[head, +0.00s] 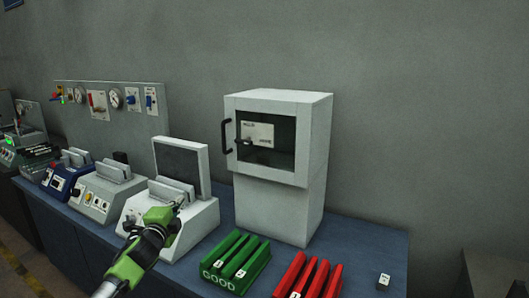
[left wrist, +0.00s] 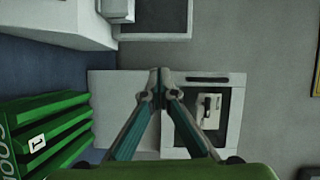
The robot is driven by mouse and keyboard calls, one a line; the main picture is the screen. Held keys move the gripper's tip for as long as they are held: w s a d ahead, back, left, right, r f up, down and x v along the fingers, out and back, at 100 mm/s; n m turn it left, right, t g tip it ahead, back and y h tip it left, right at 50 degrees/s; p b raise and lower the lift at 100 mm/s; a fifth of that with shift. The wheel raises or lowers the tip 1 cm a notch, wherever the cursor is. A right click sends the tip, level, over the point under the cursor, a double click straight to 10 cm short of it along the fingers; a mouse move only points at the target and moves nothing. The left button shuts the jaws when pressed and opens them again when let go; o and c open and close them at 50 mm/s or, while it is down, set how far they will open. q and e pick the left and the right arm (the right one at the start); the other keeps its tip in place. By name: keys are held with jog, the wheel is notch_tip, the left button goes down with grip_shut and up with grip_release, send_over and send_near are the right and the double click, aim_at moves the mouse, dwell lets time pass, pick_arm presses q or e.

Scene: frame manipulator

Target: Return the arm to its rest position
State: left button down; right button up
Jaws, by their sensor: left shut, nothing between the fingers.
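My left gripper (head: 179,205) shows in the head view at the end of a green and black arm, in front of the white device with a raised dark screen (head: 183,164). In the left wrist view its two fingers (left wrist: 159,75) meet at the tips with nothing between them. Behind the fingers in that view is the white cabinet with a glass door (left wrist: 226,115). My right gripper is in neither view.
The white cabinet (head: 262,190) stands on the blue bench (head: 360,245). A green rack (head: 233,262) and a red rack (head: 308,277) lie at the front, with a small white block (head: 383,282) to the right. Several instruments and a gauge panel (head: 110,125) are at the left.

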pick_arm(q)
jog(key=s+d+f+n+g, duration=0.3)
jog(key=s+d+f+n, duration=0.1)
jog(key=s+f, duration=0.8)
jog(key=s+d+f+n+g, duration=0.4)
jog(key=s+f, duration=0.7)
jog(key=s+a+f+n+g, duration=0.15)
jog(key=s+n+g, duration=0.25)
jog(key=s, duration=1.3)
jog(key=s+f+n+g, duration=0.2)
jog(key=s+n+g, duration=0.15)
jog(key=s, duration=1.35)
notch_tip(320, 180, down, 27)
jog(key=b, duration=0.2)
jog(key=s+a+f+g+y+b, duration=0.1)
jog(key=s+a+f+g, duration=0.1)
jog(key=s+f, duration=1.6)
jog(key=shift+a+f, duration=0.3)
jog(key=shift+f, duration=0.3)
